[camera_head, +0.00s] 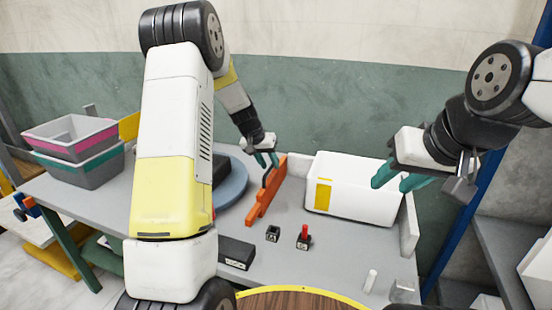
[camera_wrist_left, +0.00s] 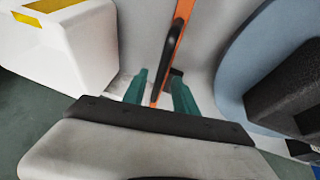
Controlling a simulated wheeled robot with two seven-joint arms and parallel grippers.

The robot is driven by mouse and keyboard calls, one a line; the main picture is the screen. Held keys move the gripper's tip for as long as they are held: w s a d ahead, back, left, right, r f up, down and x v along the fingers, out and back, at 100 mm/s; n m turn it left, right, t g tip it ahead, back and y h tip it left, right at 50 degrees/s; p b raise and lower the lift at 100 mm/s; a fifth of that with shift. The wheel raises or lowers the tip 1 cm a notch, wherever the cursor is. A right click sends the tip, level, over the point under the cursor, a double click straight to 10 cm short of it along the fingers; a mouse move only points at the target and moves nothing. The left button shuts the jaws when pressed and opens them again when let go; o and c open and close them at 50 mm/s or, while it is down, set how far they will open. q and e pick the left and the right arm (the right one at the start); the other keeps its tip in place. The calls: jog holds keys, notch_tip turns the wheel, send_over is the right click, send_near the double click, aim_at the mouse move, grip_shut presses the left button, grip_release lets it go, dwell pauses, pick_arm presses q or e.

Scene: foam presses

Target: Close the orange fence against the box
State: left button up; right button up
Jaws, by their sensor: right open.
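The orange fence (camera_head: 262,204) stands on the grey table, left of the white box (camera_head: 350,200) with a yellow patch. A gap separates fence and box. The fence carries a black handle, clear in the left wrist view (camera_wrist_left: 172,45). My left gripper (camera_head: 266,160) is at the fence's far end. In the left wrist view its teal fingers (camera_wrist_left: 160,86) are apart, with the fence (camera_wrist_left: 183,9) and handle between or just beyond them; contact is unclear. My right gripper (camera_head: 396,181) is open and empty by the box's right end. The box's left end also shows (camera_wrist_left: 75,45).
A blue round disc (camera_head: 233,187) with a black block lies left of the fence. A small black button box (camera_head: 272,233) and a red-topped switch (camera_head: 304,238) stand in front. A grey upright plate (camera_head: 409,228) stands right of the box. Stacked grey bins (camera_head: 85,172) are far left.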

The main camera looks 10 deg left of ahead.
pick_arm(q)
jog(key=shift+c, duration=0.4)
grip_shut()
dwell(0.9)
